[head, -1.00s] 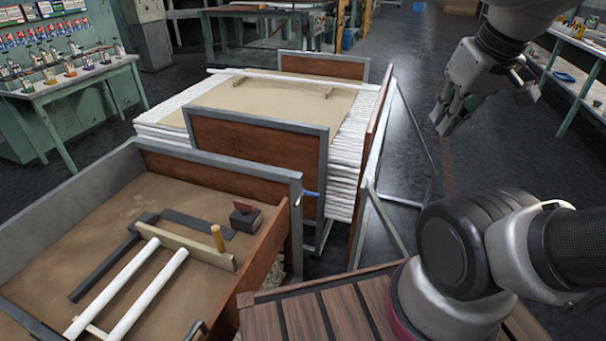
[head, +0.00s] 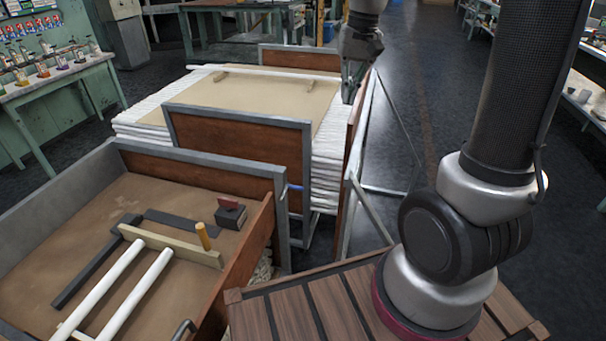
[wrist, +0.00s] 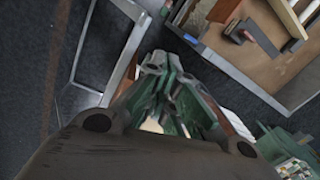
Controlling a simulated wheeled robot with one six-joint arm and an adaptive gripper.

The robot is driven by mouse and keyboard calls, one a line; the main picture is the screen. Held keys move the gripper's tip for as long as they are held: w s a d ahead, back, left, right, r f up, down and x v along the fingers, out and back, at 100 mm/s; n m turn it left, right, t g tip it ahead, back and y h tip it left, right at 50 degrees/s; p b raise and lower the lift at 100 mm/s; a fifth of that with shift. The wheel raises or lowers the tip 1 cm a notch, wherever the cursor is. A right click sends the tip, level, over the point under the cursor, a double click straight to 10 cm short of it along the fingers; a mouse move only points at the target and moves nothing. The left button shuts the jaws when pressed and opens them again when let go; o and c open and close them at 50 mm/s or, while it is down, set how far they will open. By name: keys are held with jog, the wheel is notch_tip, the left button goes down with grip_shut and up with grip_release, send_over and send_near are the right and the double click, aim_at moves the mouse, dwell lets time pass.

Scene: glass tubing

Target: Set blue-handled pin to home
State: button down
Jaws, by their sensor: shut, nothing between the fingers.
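The blue-handled pin (head: 295,187) shows as a small blue stub at the right edge of the grey-framed brown panels, between the near crate and the stack of white tubes. My gripper (head: 348,92) is beyond and above it to the right, pointing down near the top of the upright brown side board (head: 352,140). In the wrist view my gripper's green-sided fingers (wrist: 165,68) are together and hold nothing. Whether the pin sits in a hole is too small to tell.
The near crate (head: 52,202) holds a black square, a wooden bar, white tubes and a block with a red top (head: 230,212). White tubes (head: 150,128) are stacked behind it. A grey metal frame (head: 372,215) stands right of the side board.

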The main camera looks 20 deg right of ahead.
jog(key=w+a+f+m+g, duration=0.1)
jog(key=w+a+f, duration=0.1)
jog(key=w+f, duration=0.3)
jog(key=w+a+f+m+g, duration=0.2)
jog(key=w+f, duration=0.4)
jog(key=f, duration=0.4)
jog(key=shift+a+f+y, duration=0.4)
jog(key=shift+a, duration=0.4)
jog(key=s+a+f, duration=0.3)
jog(key=s+f, duration=0.2)
jog(key=f, duration=0.5)
jog(key=shift+s+a+f, duration=0.2)
jog(key=shift+s+a, duration=0.15)
jog(key=shift+a, duration=0.05)
